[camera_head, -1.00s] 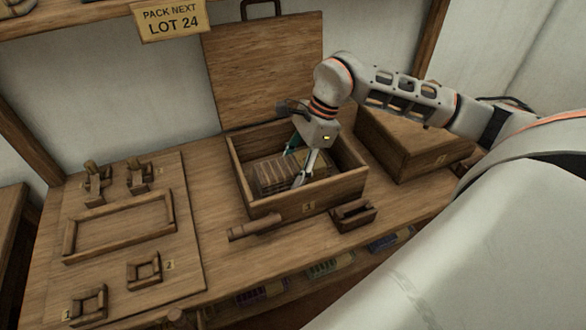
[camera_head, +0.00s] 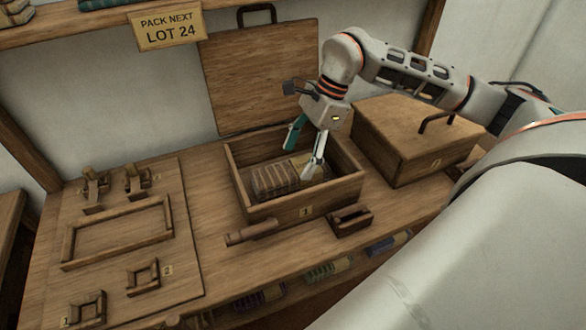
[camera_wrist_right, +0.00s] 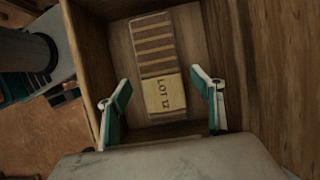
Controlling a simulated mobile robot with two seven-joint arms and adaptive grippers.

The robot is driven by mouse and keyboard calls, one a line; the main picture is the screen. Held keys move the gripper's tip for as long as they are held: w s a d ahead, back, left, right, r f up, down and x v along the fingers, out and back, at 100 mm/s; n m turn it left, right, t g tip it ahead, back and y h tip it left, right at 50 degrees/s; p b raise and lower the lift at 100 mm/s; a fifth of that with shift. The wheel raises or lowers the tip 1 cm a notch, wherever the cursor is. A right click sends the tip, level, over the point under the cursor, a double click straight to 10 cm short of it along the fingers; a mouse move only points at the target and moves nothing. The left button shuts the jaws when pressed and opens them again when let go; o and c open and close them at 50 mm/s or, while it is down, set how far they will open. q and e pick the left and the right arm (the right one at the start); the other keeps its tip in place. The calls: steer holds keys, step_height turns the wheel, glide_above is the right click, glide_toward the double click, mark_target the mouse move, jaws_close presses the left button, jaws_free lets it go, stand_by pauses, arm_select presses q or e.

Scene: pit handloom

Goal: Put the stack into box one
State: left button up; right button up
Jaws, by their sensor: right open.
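The stack (camera_head: 275,178) is a striped brown bundle lying inside the open box one (camera_head: 283,214), which carries a tag "1" on its front. In the right wrist view the stack (camera_wrist_right: 154,50) lies on the box floor, and its pale label (camera_wrist_right: 163,96) reads "LOT 12". My right gripper (camera_head: 301,165) is open over the box, its two fingers spread and empty. In the right wrist view its fingers (camera_wrist_right: 162,104) stand on either side of the label end, with gaps to the stack. My left gripper is not in view.
Box one's lid (camera_head: 262,75) stands raised behind it. A closed box (camera_head: 415,140) with a handle stands to the right. A small wooden holder (camera_head: 350,219) and a wooden peg (camera_head: 251,232) lie in front. A board with frames (camera_head: 120,232) lies left. A sign (camera_head: 167,25) reads "PACK NEXT LOT 24".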

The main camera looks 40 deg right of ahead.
steer(key=v, duration=0.5)
steer(key=shift+d+r, duration=0.15)
steer(key=shift+r, duration=0.2)
